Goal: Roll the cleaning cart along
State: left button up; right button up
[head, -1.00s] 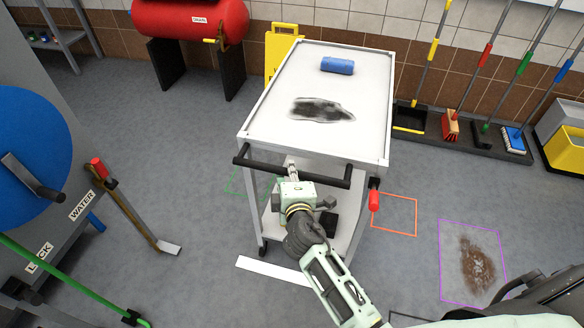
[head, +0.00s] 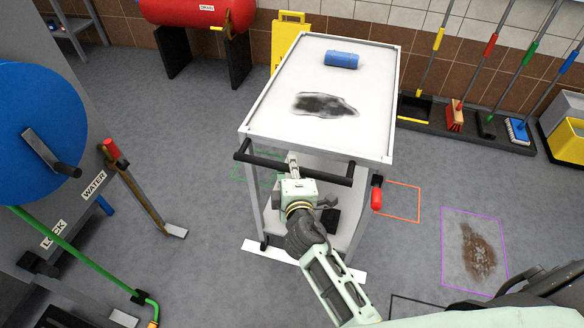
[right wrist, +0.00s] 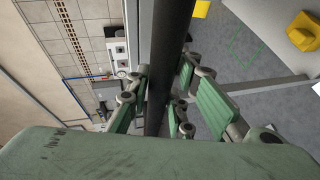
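The cleaning cart (head: 262,121) is a white trolley with a flat top and a black push handle (head: 325,178) on its near side. A blue roll (head: 341,60) and a dark smudge (head: 322,105) are on its top. My right gripper (head: 292,168) is at the handle, left of its middle. In the right wrist view the black bar (right wrist: 170,45) runs between the green finger pads of this gripper (right wrist: 163,97), which are closed around it. The cart's near left foot is at the white floor strip (head: 284,256). My left gripper is out of view.
A red lever (head: 376,199) sits at the cart's right. Floor outlines in orange (head: 419,201) and purple (head: 508,260) lie to the right, the purple around a brown stain (head: 477,252). A blue reel (head: 30,130) stands left. A yellow sign (head: 283,40) stands behind the cart.

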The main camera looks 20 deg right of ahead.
jog(key=o, duration=0.3)
jog(key=v, duration=1.2)
dwell(0.3)
jog(key=s+a+f+m+g+y, duration=0.15)
jog(key=s+f, duration=0.25)
jog(key=f, duration=0.6)
jog(key=s+f+m+g+y, duration=0.1)
jog(key=s+f+g, duration=0.25)
jog(key=f, duration=0.75)
jog(key=s+f+m+g+y, duration=0.15)
jog(key=s+f, duration=0.25)
jog(key=f, duration=0.6)
jog(key=s+d+f+m+g, duration=0.2)
jog(key=s+f, duration=0.4)
jog(key=s, duration=0.3)
jog(key=s+d+f+m+g, duration=0.3)
jog(key=s+d+f, duration=0.2)
jog(key=s, duration=0.4)
jog(key=s+d+f+m+g+h, duration=0.1)
jog(key=s+d+f+m+g, duration=0.1)
jog(key=s+f, duration=0.5)
jog(key=shift+s+d+f+m, duration=0.15)
jog(key=shift+s+d+m, duration=0.45)
jog(key=shift+s+d, duration=0.4)
